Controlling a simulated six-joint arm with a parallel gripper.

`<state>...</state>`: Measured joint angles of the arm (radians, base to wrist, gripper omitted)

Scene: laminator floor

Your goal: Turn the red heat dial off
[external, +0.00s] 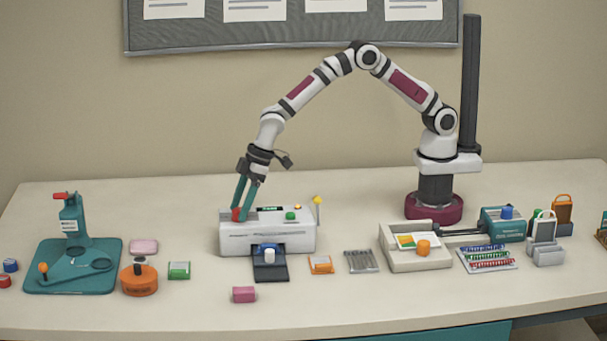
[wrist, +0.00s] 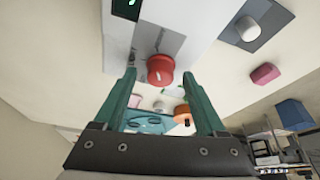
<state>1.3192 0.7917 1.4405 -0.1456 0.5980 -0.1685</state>
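The red heat dial (external: 237,214) sits on the left end of the top of the white laminator (external: 262,238). In the wrist view the dial (wrist: 161,69) is round, with a pale pointer line on its face. My gripper (external: 241,207) reaches down to the dial from above. In the wrist view its two teal fingers (wrist: 158,77) are spread, with the dial between or just beyond their tips. A gap shows on each side of the dial there. Whether a finger touches it is hard to tell.
A green knob (external: 290,216) and a yellow-topped post (external: 318,201) stand at the laminator's right. A dark tray with a white knob (external: 270,255) juts from its front. An orange round tool (external: 139,279) and a teal press (external: 73,250) stand left.

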